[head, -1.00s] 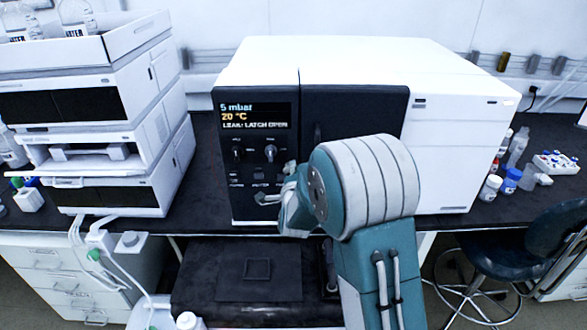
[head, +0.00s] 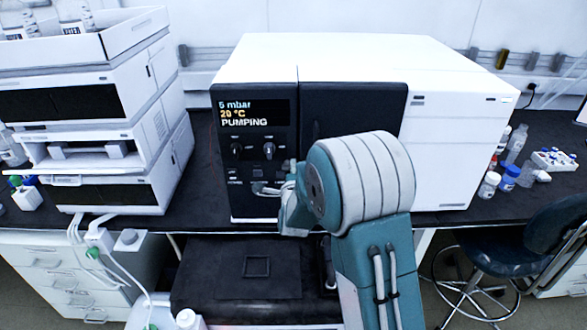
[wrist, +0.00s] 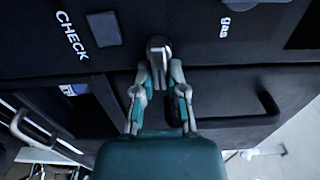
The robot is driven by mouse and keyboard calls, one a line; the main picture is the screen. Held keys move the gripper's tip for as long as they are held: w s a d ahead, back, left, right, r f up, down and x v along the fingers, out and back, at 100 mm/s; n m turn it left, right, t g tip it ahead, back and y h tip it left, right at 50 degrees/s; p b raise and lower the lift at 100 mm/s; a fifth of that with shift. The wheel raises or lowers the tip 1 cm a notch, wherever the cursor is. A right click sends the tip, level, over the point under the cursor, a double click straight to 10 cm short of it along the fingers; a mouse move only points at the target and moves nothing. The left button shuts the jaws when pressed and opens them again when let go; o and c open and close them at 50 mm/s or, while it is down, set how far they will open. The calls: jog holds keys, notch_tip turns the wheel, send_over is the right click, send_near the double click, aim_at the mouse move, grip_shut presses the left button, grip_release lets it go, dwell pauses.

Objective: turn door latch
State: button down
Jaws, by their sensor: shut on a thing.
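The latch is a small silver knob (wrist: 158,48) on a dark panel face in the wrist view, between the "CHECK" label and a "gas" label. My gripper (wrist: 159,72) has both fingers closed on it from below. In the head view my gripper (head: 288,180) is at the lower right of the dark control panel (head: 255,205), beside the dark door (head: 352,105) of the white instrument. The wrist and forearm cover the lower part of the door there, and the gripped knob is not clear. The display (head: 254,112) reads 5 mbar, 20 °C and PUMPING.
Stacked white modules (head: 105,150) stand close on the left. Vials and bottles (head: 508,175) stand on the dark bench (head: 552,215) at the right. A stool (head: 495,250) is at the lower right. The bench front has a dark recess below the instrument.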

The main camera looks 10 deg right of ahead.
jog(key=shift+s+f, duration=0.1)
jog(key=shift+f, duration=0.35)
jog(key=c, duration=0.7)
grip_release()
jog(key=shift+a+r, duration=0.1)
jog(key=shift+r, duration=0.05)
jog(key=shift+r, duration=0.1)
jog(key=v, duration=1.1)
jog(key=shift+s+a, duration=0.2)
jog(key=shift+s, duration=0.15)
